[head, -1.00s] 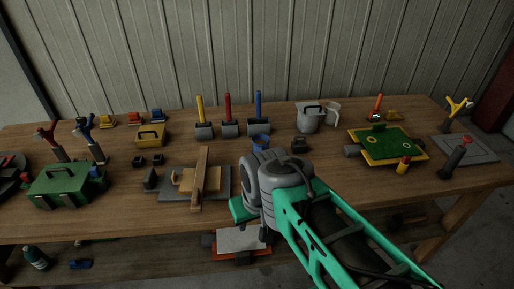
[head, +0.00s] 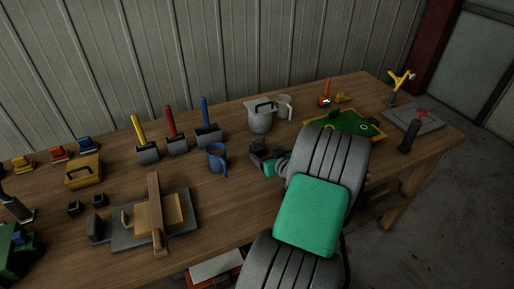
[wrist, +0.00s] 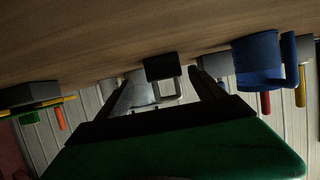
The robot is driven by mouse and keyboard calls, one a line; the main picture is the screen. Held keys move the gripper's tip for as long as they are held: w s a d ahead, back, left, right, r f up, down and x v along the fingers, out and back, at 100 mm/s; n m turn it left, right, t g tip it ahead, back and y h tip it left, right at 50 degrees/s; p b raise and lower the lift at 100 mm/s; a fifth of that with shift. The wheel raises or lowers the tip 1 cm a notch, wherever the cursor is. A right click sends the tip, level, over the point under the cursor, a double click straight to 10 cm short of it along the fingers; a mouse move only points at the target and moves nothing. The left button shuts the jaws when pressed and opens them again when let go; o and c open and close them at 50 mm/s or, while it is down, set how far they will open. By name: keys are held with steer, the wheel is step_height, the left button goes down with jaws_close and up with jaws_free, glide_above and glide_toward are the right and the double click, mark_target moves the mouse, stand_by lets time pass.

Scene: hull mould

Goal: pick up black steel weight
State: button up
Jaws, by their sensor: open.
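In the head view the weight (head: 260,147) is partly hidden by my gripper (head: 268,160) and arm, which come in low from the front right.
A blue mug (head: 217,158) stands close left of the weight. A grey pot (head: 262,117) and a grey mug (head: 284,106) stand behind it. A green board (head: 345,122) lies to the right. A clamped wooden block (head: 160,215) sits front left. Bare tabletop separates the blue mug and clamped block.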

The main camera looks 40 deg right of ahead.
mark_target(260, 149)
steer(key=x, duration=0.5)
steer(key=shift+w+a+r+p, duration=0.15)
steer(key=shift+w+a+p, duration=0.15)
steer(key=shift+p, duration=0.1)
steer(key=shift+s, duration=0.1)
jaws_close()
steer(key=shift+d+r, duration=0.15)
stand_by(0.4)
